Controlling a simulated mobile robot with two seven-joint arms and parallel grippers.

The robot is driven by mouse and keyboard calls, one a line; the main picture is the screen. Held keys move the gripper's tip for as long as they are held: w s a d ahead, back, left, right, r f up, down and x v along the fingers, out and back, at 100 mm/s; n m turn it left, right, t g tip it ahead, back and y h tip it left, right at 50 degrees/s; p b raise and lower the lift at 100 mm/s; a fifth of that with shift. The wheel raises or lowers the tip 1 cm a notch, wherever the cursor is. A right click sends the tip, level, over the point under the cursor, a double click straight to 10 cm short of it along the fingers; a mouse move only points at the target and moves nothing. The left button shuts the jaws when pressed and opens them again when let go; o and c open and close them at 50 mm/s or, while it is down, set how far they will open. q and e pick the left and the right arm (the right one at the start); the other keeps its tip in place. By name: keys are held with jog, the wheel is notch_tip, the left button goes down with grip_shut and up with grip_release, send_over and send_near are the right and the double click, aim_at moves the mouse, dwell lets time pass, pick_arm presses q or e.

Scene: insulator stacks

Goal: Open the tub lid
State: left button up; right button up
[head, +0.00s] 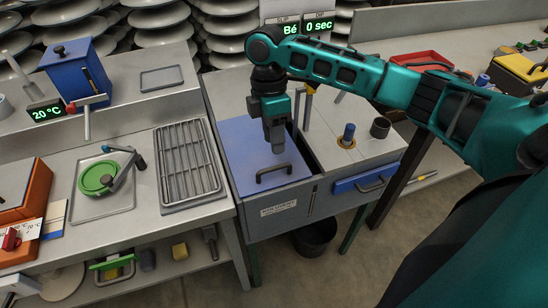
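The tub is a grey metal bench unit (262,228) with a label on its front. Its flat blue lid (240,148) lies over the left part of the top, with a black bar handle (273,170) near the front edge. A narrow dark gap shows along the lid's right side. My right gripper (277,148) points down over the lid, behind the handle in the picture and apart from it. Its fingers look close together, but their opening cannot be made out. It holds nothing that I can see. My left gripper is out of view.
Right of the lid stand a blue-topped peg (348,135) and a black cup (380,128). A blue drawer (362,181) is below them. On the left are a wire rack (188,160), a green round piece (97,178) and a blue box (75,75). A dark bucket (315,238) stands on the floor.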

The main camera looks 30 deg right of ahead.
jog(key=f, duration=0.4)
jog(key=s+f, duration=0.1)
jog(key=f, duration=0.1)
jog(key=shift+a+f, duration=0.1)
jog(key=shift+a, duration=0.05)
grip_shut()
dwell(0.5)
